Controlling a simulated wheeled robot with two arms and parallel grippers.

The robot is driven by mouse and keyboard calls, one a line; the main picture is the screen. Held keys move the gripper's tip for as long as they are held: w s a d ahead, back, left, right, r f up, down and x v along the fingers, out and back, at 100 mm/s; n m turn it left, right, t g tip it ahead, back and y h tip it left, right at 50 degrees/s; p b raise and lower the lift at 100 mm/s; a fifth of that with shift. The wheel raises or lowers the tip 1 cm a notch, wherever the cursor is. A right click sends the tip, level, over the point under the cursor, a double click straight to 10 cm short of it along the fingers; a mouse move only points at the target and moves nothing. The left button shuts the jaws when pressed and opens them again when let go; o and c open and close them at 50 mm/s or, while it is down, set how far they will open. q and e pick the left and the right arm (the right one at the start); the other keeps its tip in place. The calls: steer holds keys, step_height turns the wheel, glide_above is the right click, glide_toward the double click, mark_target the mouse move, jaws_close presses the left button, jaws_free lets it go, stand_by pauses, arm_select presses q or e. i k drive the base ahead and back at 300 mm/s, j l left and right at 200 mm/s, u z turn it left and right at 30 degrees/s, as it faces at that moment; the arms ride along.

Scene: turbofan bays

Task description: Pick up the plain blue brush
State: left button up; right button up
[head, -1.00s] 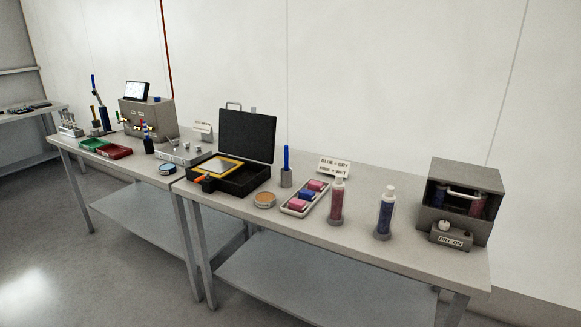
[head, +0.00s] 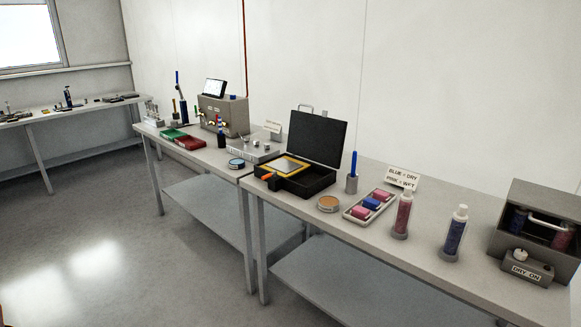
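A plain blue upright handle (head: 354,164), which looks like the blue brush, stands in a small grey holder (head: 352,185). It is on the right-hand table, just right of the open black case; its lower end is hidden in the holder. A second tall blue-topped item (head: 178,80) stands at the far end of the left-hand table, too small to make out well. Neither of my grippers is in view.
The right-hand table (head: 400,245) also holds the black case (head: 318,140), an orange-topped round tin (head: 328,204), a tray (head: 351,214) of pink and blue pieces, a pink bottle (head: 403,215), a blue bottle (head: 454,234) and a grey dryer box (head: 545,215). Open floor (head: 110,240) lies in front.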

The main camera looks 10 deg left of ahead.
mark_target(354, 157)
steer(key=i+j+u, duration=0.1)
steer(key=i, duration=0.4)
steer(key=i+j, duration=0.15)
steer(key=i, duration=0.35)
steer(key=u, duration=0.05)
